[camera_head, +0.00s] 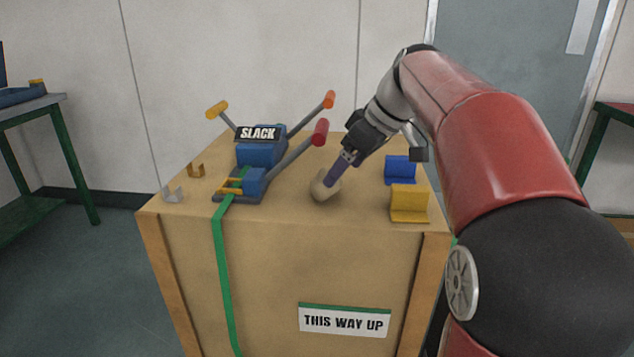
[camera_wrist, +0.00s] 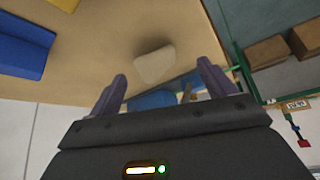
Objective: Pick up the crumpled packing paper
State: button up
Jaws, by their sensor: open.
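The crumpled packing paper is a small beige lump (camera_head: 321,191) on top of the wooden crate (camera_head: 270,250), right of the middle. My gripper (camera_head: 333,177) points down at it from above and behind, its purple fingers close to the lump or overlapping it. In the wrist view the paper (camera_wrist: 154,66) lies ahead of and between the two spread fingertips (camera_wrist: 162,72). The gripper is open and holds nothing. The head view does not show whether a finger touches the paper.
A blue ratchet tensioner (camera_head: 258,153) with a "SLACK" plate and long handles stands left of the paper. A green strap (camera_head: 222,260) runs from it. Blue (camera_head: 400,168) and yellow (camera_head: 408,200) brackets stand at right.

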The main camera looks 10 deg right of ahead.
jog(key=shift+w+d+r+n, duration=0.1)
jog(key=shift+w+d+n, duration=0.05)
jog(key=shift+w, duration=0.25)
jog(key=shift+w+d+r+n, duration=0.1)
jog(key=shift+w+d+n, duration=0.05)
jog(key=shift+w, duration=0.45)
jog(key=x, duration=0.3)
jog(key=a+x, duration=0.1)
jog(key=x, duration=0.3)
jog(key=shift+a+b, duration=0.1)
jog(key=shift+b, duration=0.25)
jog(key=c, duration=1.1)
jog(key=shift+o, duration=0.2)
jog(key=shift+s+r, duration=0.1)
jog(key=shift+s, duration=0.05)
jog(key=shift+s+a, duration=0.1)
jog(key=shift+s, duration=0.2)
jog(key=s+a+b, duration=0.1)
jog(key=s+a, duration=0.1)
jog(key=s, duration=0.6)
jog(key=s+a+b, duration=0.1)
jog(key=s+a, duration=0.2)
jog(key=s, duration=0.5)
jog(key=shift+s+b, duration=0.2)
jog(key=shift+b, duration=0.2)
